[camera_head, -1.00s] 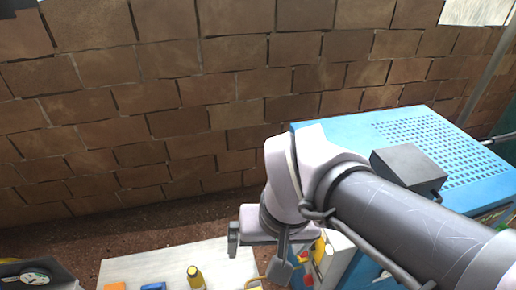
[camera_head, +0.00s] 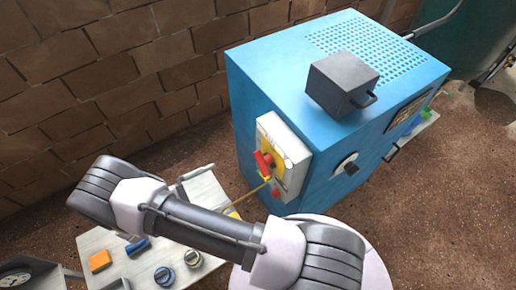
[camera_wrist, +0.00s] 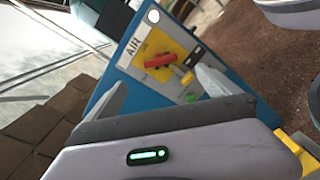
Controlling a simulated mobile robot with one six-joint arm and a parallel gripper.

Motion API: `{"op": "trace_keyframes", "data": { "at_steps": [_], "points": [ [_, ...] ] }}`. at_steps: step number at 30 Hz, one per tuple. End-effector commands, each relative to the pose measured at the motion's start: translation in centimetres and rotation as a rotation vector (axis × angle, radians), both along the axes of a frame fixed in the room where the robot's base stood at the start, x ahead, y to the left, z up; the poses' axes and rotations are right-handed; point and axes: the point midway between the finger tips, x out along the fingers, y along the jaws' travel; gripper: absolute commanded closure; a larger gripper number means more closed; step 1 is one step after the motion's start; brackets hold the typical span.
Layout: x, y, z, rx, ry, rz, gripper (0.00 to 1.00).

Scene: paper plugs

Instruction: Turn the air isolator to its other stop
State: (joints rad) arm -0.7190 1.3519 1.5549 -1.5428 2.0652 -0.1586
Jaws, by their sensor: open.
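The air isolator has a red handle (camera_head: 263,163) on a yellow plate, fixed to a pale panel (camera_head: 297,152) on the side of a blue machine. In the wrist view the red handle (camera_wrist: 160,61) lies roughly crosswise on its yellow plate (camera_wrist: 181,47), below and right of the word AIR. A small yellow piece sits just below the handle's right end. My gripper (camera_wrist: 160,92) is open and empty, its two grey fingers apart in front of the panel. The handle shows between and beyond them, with no contact visible. In the head view I cannot make out my fingertips clearly.
The blue machine (camera_head: 262,85) carries a dark grey box (camera_head: 338,84) on top and a black knob (camera_head: 347,164) on another face. A pale table (camera_head: 203,188) with orange, blue and yellow-dark pieces stands lower left. A brick wall (camera_head: 100,80) runs behind.

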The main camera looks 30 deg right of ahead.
Motion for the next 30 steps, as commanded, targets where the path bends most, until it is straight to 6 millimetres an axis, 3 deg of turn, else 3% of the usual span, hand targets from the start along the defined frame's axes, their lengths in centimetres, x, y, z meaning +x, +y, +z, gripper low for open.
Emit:
{"op": "trace_keyframes", "data": {
  "at_steps": [5, 15, 21, 30],
  "points": [
    [-0.1, -0.9, -1.4, -0.056, 0.008, 0.048, 0.00],
    [0.1, -10.2, -1.4, -0.053, 0.012, 0.042, 0.00],
    [0.2, -14.7, -1.4, -0.052, 0.011, 0.042, 0.00],
    [0.4, -17.4, -1.3, -0.051, 0.009, 0.047, 0.00]
  ]
}}
